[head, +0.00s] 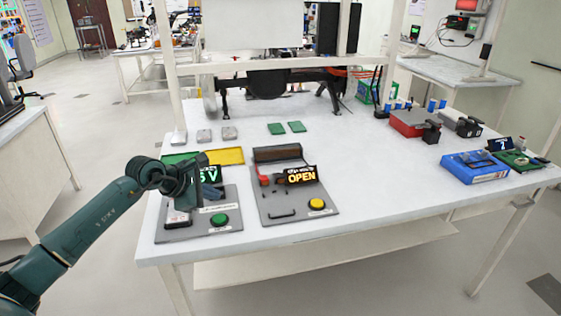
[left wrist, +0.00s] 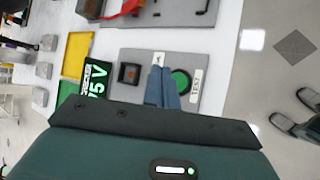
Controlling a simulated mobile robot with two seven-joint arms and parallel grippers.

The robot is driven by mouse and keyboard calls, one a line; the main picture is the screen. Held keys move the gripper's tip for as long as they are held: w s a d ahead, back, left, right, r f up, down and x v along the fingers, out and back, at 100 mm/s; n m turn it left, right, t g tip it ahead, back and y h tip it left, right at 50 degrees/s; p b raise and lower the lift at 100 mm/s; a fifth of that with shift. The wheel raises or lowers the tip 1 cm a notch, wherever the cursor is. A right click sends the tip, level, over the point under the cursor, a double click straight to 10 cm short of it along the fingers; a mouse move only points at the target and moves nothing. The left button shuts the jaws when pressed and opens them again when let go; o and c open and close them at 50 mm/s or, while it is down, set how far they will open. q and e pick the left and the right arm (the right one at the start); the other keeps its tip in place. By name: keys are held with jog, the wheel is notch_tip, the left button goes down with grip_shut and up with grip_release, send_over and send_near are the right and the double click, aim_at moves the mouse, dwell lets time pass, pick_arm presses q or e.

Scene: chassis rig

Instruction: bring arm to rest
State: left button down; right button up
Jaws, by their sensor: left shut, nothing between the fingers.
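My left arm (head: 85,230) reaches in from the left in the head view. My left gripper (head: 198,204) points down over the grey panel (head: 170,236) with the green button (head: 220,220), and it hides part of that panel. In the left wrist view the two blue-grey fingers (left wrist: 162,72) are together with nothing between them. They appear over the panel close to the green button (left wrist: 180,80); I cannot tell whether they touch it. A lit green display (left wrist: 95,80) stands beside them. My right gripper is in neither view.
A second panel (head: 300,212) with a yellow button and an "OPEN" display lies to the right. Yellow (head: 227,156) and green trays lie behind. A blue box (head: 474,168) and a red box (head: 408,123) stand at right. The table's middle right is clear.

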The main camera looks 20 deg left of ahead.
pick_arm(q)
jog(key=s+d+f+n+t+h, duration=0.1)
jog(key=s+d+n+t+h, duration=0.3)
jog(key=d+n, duration=0.5)
jog(key=s+d+f+n+t+h, duration=0.15)
jog(key=s+d+n+h, duration=0.3)
jog(key=d+n, duration=0.45)
jog(key=s+d+f+n+g+y, duration=0.1)
jog(key=s+f+n+y, duration=0.3)
jog(key=n, duration=1)
jog(key=s+d+f+n+g+y+p, duration=0.1)
jog(key=s+f+n+y, duration=0.3)
jog(key=s+f+n, duration=0.6)
jog(key=s+d+n+g, duration=0.1)
jog(key=s+n, duration=0.3)
jog(key=shift+d+f+n+y+p, duration=0.15)
jog(key=shift+d+n+y+p, duration=0.15)
jog(key=shift+d+y, duration=0.05)
jog(key=c, duration=2.1)
grip_release()
